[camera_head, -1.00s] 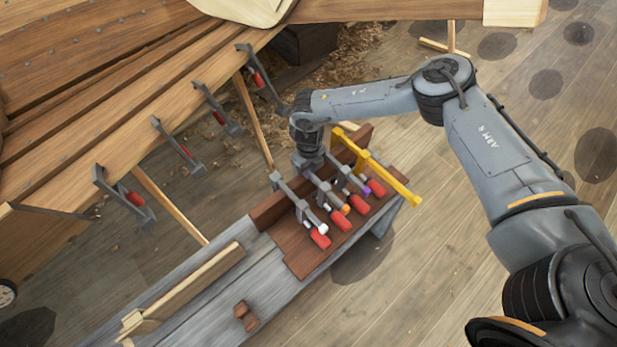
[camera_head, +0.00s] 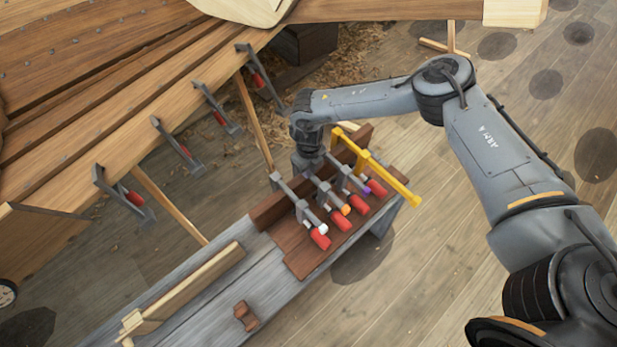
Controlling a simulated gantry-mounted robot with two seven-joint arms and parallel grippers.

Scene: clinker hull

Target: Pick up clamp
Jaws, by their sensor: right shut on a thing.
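Several clamps with grey bars and red handles lie side by side on a brown wooden rack at the end of the grey bench. The nearest clamp (camera_head: 319,236) is at the rack's left. Another clamp (camera_head: 340,220) with an orange part lies right of it, and one with a purple part (camera_head: 375,188) lies farther right. My right gripper (camera_head: 312,176) points down at the upper ends of the clamp bars and is shut on a clamp; its fingertips are mostly hidden, and I cannot tell clearly which clamp it holds. My left gripper is not in view.
A yellow bar clamp (camera_head: 375,168) lies across the rack's right side. Several clamps (camera_head: 177,148) hang along the hull plank's edge at left. A wooden strip (camera_head: 190,290) and small brown block (camera_head: 246,316) lie on the bench (camera_head: 215,320).

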